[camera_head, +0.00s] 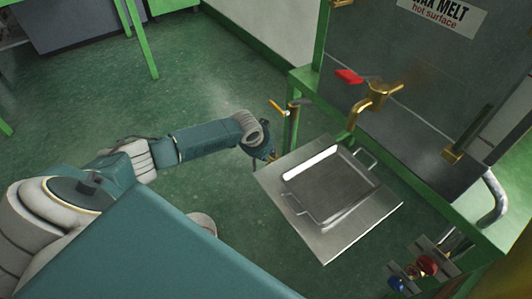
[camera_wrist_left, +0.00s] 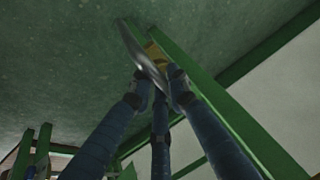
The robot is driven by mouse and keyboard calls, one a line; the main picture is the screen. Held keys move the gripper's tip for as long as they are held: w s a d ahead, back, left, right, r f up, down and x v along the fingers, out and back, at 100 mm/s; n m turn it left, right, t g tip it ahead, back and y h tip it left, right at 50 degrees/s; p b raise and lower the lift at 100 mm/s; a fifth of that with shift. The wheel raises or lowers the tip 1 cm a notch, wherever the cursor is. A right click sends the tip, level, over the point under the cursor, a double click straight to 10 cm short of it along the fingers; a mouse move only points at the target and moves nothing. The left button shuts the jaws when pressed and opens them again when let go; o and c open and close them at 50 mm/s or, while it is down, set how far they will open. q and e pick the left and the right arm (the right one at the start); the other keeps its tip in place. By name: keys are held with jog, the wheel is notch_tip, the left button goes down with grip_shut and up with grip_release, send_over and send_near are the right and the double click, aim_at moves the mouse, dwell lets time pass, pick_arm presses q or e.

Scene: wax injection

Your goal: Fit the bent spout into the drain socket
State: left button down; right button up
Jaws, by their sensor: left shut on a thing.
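My left gripper (camera_head: 269,156) is low beside the left corner of the steel plate in the head view. In the left wrist view its dark fingers (camera_wrist_left: 160,82) are shut on a curved, shiny metal piece, which looks like the bent spout (camera_wrist_left: 140,52). A brass-coloured part shows beside it, and I cannot tell whether the two are joined. In the head view the held piece is mostly hidden by the gripper. I cannot clearly make out the drain socket. My right gripper is not in view.
A brass tap (camera_head: 378,95) with a red lever (camera_head: 349,76) is on the grey wax melt tank (camera_head: 425,75). A metal tray (camera_head: 330,186) rests on the steel plate (camera_head: 325,248). A yellow-handled valve (camera_head: 293,106) stands by a green post. Open floor lies left.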

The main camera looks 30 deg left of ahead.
pick_arm(q)
jog(key=shift+f, duration=0.5)
jog(key=c, duration=1.6)
grip_release()
jog(key=v, duration=1.2)
